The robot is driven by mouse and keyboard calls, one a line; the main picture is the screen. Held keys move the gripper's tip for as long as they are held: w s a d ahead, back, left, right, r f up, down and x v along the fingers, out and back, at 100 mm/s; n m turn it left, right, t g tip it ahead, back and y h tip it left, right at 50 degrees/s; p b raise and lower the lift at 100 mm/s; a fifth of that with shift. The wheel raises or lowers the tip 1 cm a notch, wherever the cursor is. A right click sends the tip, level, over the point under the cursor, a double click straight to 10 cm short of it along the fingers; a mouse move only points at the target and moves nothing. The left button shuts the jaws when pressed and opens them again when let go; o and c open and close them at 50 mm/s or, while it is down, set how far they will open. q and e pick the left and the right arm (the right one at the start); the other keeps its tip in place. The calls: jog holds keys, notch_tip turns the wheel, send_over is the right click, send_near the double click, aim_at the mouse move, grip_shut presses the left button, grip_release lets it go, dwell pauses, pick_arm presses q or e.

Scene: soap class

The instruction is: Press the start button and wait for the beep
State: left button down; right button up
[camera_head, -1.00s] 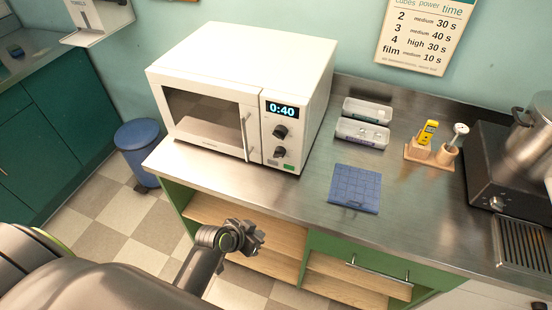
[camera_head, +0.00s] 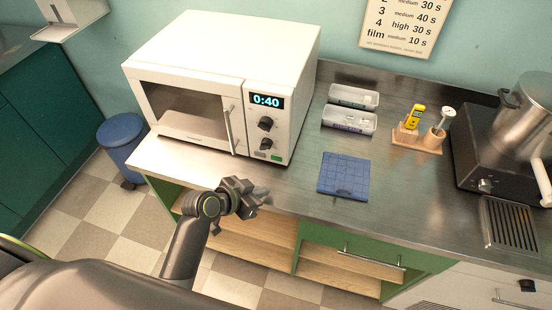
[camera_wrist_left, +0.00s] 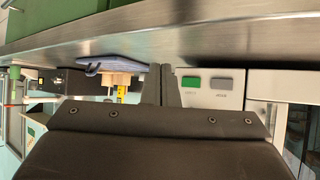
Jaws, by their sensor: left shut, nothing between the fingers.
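The white microwave (camera_head: 205,85) stands on the steel counter with its door shut and its display (camera_head: 266,101) reading 0:40. The green button (camera_head: 276,157) is at the bottom right of its panel, beside a grey button (camera_head: 261,155). In the left wrist view the green button (camera_wrist_left: 191,82) and grey button (camera_wrist_left: 222,83) show close by, right of the fingers. My left gripper (camera_head: 264,194) is shut and empty, in front of the counter edge and below the panel, apart from the buttons. Its fingers (camera_wrist_left: 164,84) also show in the left wrist view. My right gripper is out of view.
A blue gridded mat (camera_head: 344,176) lies right of the microwave. Two clear trays (camera_head: 349,119), a wooden holder (camera_head: 416,141) and a hotplate (camera_head: 476,182) with a steel pot stand farther right. Open green shelves (camera_head: 265,240) are under the counter.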

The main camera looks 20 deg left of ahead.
aim_at(276, 159)
pick_arm(q)
jog(key=w+b, duration=0.2)
jog(key=w, duration=0.4)
jog(key=shift+w+d+f, duration=0.1)
jog(key=shift+w, duration=1.1)
dwell(1.0)
jog(key=shift+w, duration=0.4)
